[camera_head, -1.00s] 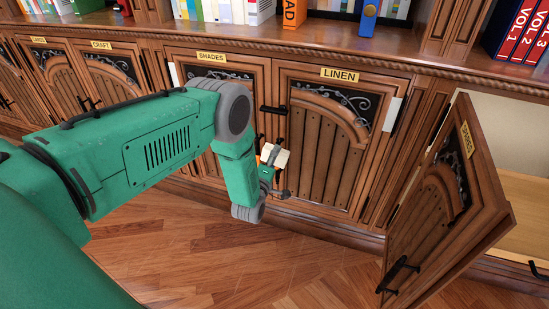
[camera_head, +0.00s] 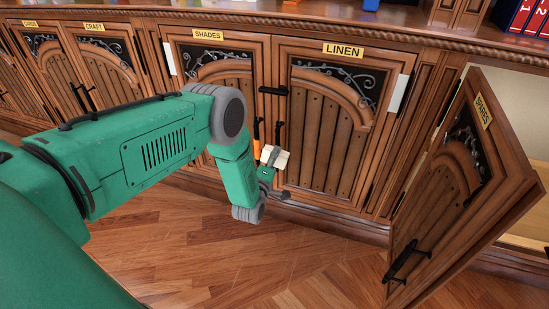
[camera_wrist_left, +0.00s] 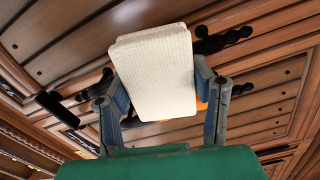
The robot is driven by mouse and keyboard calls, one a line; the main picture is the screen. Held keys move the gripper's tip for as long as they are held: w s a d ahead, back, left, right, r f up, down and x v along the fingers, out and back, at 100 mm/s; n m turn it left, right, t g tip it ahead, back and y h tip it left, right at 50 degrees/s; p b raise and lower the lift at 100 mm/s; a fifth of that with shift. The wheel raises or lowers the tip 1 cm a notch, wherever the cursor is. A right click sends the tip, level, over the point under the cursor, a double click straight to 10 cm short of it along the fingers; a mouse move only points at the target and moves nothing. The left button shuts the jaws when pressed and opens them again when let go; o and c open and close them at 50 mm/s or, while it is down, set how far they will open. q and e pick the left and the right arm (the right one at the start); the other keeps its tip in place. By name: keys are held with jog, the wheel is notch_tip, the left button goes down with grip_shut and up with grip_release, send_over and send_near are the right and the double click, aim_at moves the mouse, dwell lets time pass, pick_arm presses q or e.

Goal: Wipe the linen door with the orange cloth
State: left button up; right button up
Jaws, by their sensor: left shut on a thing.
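The linen door (camera_head: 325,140) is closed, with a yellow LINEN label, dark scrollwork and a black handle on its left side. My left gripper (camera_head: 270,165) is in front of the seam between it and the shades door. In the left wrist view, my left gripper (camera_wrist_left: 160,100) is shut on a white ribbed pad (camera_wrist_left: 155,75), which also shows in the head view (camera_head: 275,156). An orange piece (camera_head: 256,149) shows beside the pad, mostly hidden. I cannot tell whether it is the orange cloth or touches the door. My right gripper is out of view.
The closed shades door (camera_head: 210,95) is left of the linen door. The spares door (camera_head: 440,195) at the right stands open, jutting out over the floor. A bookshelf ledge (camera_head: 250,22) runs above the doors. The wooden floor (camera_head: 190,250) in front is clear.

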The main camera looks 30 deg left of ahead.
pick_arm(q)
jog(key=shift+f, duration=0.3)
jog(key=shift+s, duration=0.1)
jog(key=shift+p+v, duration=1.65)
jog(key=shift+v, duration=1.3)
jog(key=p+v, duration=0.1)
jog(key=v, duration=0.2)
